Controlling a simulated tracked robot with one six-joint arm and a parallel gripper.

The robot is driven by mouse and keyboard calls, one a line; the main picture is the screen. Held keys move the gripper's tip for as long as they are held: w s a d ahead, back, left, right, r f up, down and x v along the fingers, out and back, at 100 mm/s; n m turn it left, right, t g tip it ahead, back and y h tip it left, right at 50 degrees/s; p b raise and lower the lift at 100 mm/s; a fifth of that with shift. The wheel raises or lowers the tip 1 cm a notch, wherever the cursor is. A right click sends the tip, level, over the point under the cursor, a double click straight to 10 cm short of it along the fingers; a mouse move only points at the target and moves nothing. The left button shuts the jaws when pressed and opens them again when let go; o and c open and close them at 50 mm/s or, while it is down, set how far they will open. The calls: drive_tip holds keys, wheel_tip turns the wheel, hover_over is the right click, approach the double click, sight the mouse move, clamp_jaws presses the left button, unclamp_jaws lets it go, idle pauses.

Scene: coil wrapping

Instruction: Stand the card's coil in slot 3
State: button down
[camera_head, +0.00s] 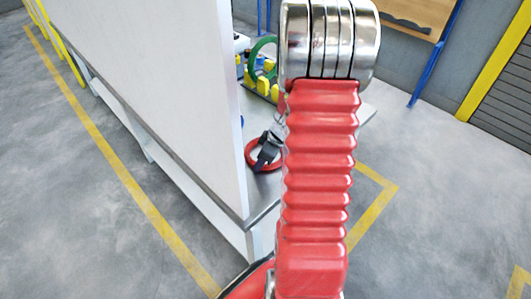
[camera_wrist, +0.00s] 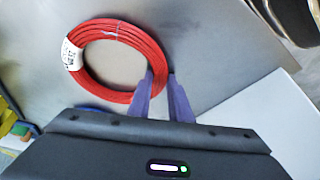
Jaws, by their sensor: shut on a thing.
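A red coil (camera_wrist: 98,32) with a white tag (camera_wrist: 71,54) shows in the wrist view over a grey metal surface. My gripper (camera_wrist: 162,76) has its two purple fingers closed on the coil's rim, one on each side. In the head view the red coil (camera_head: 250,158) and my dark gripper (camera_head: 267,150) are partly hidden behind my red arm. I cannot tell whether the coil touches the table. Behind it a rack with yellow blocks (camera_head: 262,86) holds a green coil (camera_head: 254,50) upright. Slot numbers and the card are not readable.
A tall white panel (camera_head: 150,80) stands along the left of the metal table (camera_head: 262,192). A blue curved edge (camera_wrist: 92,109) shows just above my gripper body in the wrist view. Dark rounded objects (camera_wrist: 290,18) lie at its upper right. Table space around the coil looks clear.

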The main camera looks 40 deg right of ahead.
drive_tip(key=shift+r, duration=0.1)
wheel_tip(320, 180, up, 10)
idle(0.8)
drive_tip(key=shift+s, duration=0.1)
idle(0.5)
